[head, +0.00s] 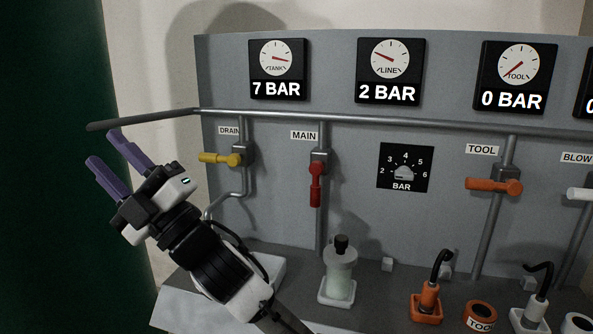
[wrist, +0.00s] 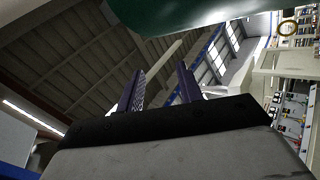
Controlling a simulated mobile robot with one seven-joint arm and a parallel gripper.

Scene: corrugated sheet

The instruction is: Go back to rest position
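My gripper (head: 112,160) is at the left of the head view, raised in front of the green surface and the panel's left edge. Its two purple fingers point up and to the left. They stand apart with nothing between them. In the wrist view my gripper (wrist: 160,88) also shows two spread, empty fingers, with a ceiling behind them. It touches no valve or handle.
The grey panel (head: 270,210) carries a yellow DRAIN handle (head: 220,159), a red MAIN handle (head: 316,185), an orange TOOL handle (head: 493,186) and a BAR dial (head: 404,172). Gauges read 7, 2 and 0 BAR. A bottle (head: 340,272) and orange connector (head: 428,300) stand below. A dark green surface (head: 50,230) fills the left.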

